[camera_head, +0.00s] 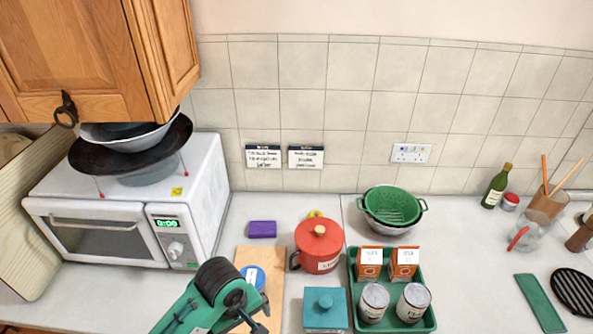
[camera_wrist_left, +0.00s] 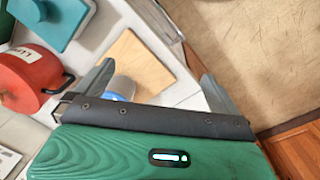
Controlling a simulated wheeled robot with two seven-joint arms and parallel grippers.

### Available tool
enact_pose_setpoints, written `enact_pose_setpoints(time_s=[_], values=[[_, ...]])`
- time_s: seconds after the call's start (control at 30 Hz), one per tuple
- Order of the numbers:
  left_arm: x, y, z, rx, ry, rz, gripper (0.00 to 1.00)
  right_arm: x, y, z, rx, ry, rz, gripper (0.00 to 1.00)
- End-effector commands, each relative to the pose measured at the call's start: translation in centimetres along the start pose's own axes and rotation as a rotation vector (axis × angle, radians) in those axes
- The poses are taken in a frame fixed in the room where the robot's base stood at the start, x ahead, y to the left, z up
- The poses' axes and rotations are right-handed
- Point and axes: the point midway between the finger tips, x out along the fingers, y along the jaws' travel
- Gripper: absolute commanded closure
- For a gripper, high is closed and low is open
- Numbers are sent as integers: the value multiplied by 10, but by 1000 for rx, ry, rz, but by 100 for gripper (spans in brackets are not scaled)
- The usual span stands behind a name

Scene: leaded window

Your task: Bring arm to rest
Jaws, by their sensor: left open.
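My left arm (camera_head: 210,300), green with a black joint, comes in at the bottom of the head view, over the counter's front. Its fingers do not show clearly there. In the left wrist view my left gripper (camera_wrist_left: 158,86) is open, its two grey fingers spread wide. Nothing is seen held. In the head view that blue item (camera_head: 255,275) lies on the board (camera_head: 270,258), beside my arm. My right gripper is not in view.
A red lidded pot (camera_head: 320,243) and a teal box (camera_head: 325,312) stand right of the arm. A green tray (camera_head: 430,322) holds cans and cartons. A microwave (camera_head: 95,235) stands left, under a wooden cabinet (camera_head: 75,50).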

Motion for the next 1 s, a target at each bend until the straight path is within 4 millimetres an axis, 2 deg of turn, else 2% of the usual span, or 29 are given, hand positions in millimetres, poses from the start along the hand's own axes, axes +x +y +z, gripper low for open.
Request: enact_pose_setpoints(time_s=[0.17,0.37,0.6,1.0], values=[[5,-8,13,91,-5,53,0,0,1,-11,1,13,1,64],[10,-26,27,237,20,126,0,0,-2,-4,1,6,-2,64],[14,-75,41,470,128,169,0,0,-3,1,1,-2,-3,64],[7,-150,47,728,263,59,0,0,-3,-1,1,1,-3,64]])
